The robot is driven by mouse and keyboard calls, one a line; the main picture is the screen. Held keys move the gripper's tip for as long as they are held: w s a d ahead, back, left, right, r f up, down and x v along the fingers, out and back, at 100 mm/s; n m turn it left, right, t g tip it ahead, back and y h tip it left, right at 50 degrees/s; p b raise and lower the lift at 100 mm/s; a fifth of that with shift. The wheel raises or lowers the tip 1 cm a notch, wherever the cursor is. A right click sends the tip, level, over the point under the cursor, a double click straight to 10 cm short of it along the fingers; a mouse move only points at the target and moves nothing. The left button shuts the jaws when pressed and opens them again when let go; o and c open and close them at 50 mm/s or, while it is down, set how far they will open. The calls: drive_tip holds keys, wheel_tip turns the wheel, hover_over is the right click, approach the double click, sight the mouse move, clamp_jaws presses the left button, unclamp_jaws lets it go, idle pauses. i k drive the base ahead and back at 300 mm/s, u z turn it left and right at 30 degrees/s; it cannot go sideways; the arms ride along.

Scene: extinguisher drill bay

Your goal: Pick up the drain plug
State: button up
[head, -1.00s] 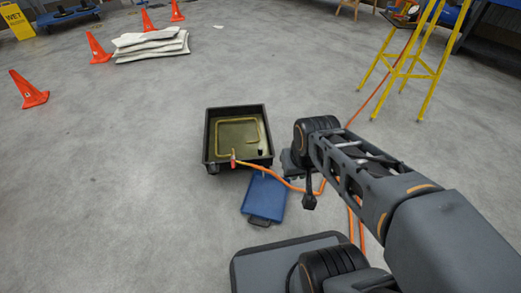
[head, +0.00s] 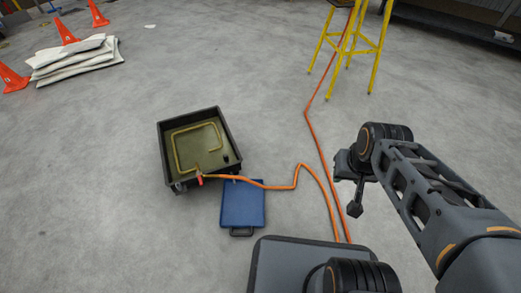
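A black open tray (head: 163,150) stands on the floor left of centre in the head view, with a tan bent tube (head: 176,152) lying inside it. A small dark piece (head: 226,158) sits at the tray's right inner side; it looks like the drain plug, but is too small to be sure. My gripper (head: 354,209) hangs over the floor to the right of the tray, well apart from it. Its fingers are small and dark, so I cannot tell whether they are open; nothing shows in them.
A blue case (head: 243,205) lies just in front of the tray. White folded sheets (head: 78,60) and orange cones (head: 66,33) are at the upper left.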

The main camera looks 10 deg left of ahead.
sight(226, 156)
drive_tip(key=z, duration=0.35)
drive_tip(key=i, duration=2.7)
drive_tip(key=u, duration=4)
drive_tip(key=i, duration=0.45)
drive_tip(key=u, duration=0.05)
